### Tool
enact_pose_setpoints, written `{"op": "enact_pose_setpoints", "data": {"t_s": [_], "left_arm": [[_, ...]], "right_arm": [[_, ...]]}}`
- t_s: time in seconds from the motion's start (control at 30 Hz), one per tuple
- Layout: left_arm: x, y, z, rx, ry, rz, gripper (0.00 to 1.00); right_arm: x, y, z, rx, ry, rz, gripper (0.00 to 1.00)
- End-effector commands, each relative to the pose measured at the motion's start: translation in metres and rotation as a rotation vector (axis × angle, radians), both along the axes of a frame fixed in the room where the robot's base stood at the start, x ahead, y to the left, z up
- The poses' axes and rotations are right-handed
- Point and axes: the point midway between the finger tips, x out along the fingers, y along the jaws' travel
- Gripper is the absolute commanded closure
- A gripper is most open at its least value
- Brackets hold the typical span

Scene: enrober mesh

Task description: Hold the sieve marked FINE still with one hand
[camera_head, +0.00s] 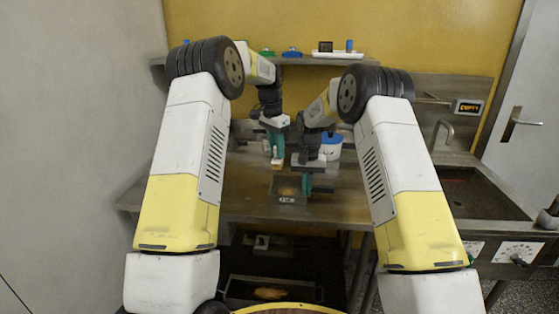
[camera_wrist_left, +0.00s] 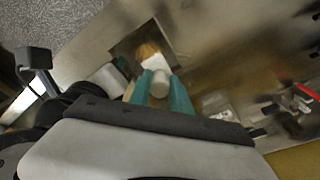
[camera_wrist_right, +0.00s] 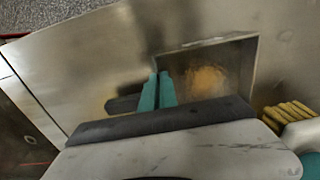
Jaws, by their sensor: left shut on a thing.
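A shallow square metal sieve (camera_head: 288,198) with a small label, too small to read, lies on the bench; orange-brown powder lies in it. It also shows in the right wrist view (camera_wrist_right: 250,62). My right gripper (camera_head: 306,187) is low at its right side; in the right wrist view its fingers (camera_wrist_right: 159,90) are close together beside the wall, over a dark bar like a handle (camera_wrist_right: 122,103). Whether they grip it is unclear. My left gripper (camera_head: 276,148) is shut on a white, brush-like tool (camera_wrist_left: 158,82) with a tan end, above and behind the sieve.
A white tub with a blue lid (camera_head: 331,148) stands behind my right gripper. A sink (camera_head: 475,190) is at the right. Another tray with orange material (camera_head: 270,291) is below the bench. A shelf (camera_head: 320,60) runs along the wall.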

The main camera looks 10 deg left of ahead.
Motion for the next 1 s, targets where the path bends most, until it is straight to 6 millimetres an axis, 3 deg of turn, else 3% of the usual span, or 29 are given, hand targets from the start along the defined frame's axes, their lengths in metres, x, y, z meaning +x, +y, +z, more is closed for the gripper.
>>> {"op": "enact_pose_setpoints", "data": {"t_s": [0.07, 0.1, 0.2, 0.6, 1.0], "left_arm": [[0.000, 0.000, 0.000, 0.000, 0.000, 0.000, 1.00], [0.000, 0.000, 0.000, 0.000, 0.000, 0.000, 1.00], [0.000, 0.000, 0.000, 0.000, 0.000, 0.000, 1.00], [0.000, 0.000, 0.000, 0.000, 0.000, 0.000, 1.00], [0.000, 0.000, 0.000, 0.000, 0.000, 0.000, 1.00]], "right_arm": [[0.000, 0.000, 0.000, 0.000, -0.001, 0.000, 1.00], [0.000, 0.000, 0.000, 0.000, -0.001, 0.000, 0.89], [0.000, 0.000, 0.000, 0.000, -0.001, 0.000, 0.71], [0.001, 0.000, 0.007, 0.000, -0.002, 0.000, 0.71], [0.001, 0.000, 0.086, 0.002, -0.005, 0.000, 0.71]]}}
